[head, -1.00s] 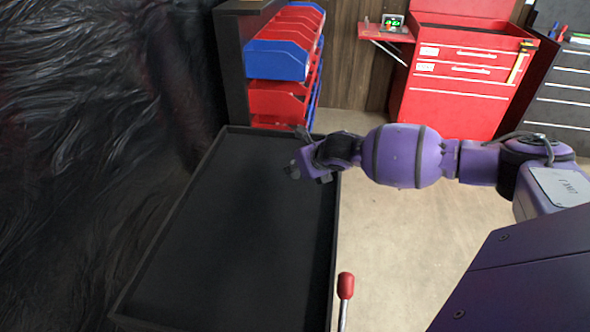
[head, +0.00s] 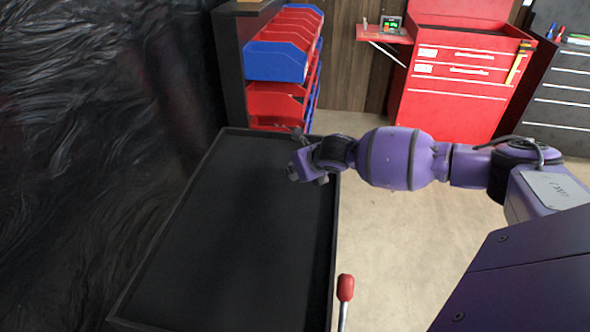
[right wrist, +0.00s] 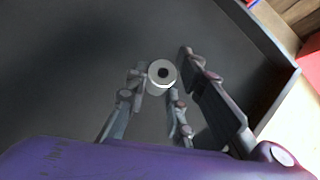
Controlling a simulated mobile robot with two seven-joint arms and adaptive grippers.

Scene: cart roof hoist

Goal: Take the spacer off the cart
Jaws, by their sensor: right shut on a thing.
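The spacer (right wrist: 161,76) is a small pale cylinder with a dark hole in its end, seen in the right wrist view. My right gripper (right wrist: 165,88) is shut on it, with fingers on both sides. In the head view my right gripper (head: 304,168) is over the far right part of the black cart top (head: 230,240), by its right rim. The spacer is hidden there by the gripper. I cannot tell whether it touches the cart top. My left gripper is not in view.
The rest of the cart top is bare inside its raised rim. A red-knobbed lever (head: 345,288) stands beside its right edge. A rack of blue and red bins (head: 276,62) stands beyond the far end. A red tool chest (head: 450,100) stands at the back.

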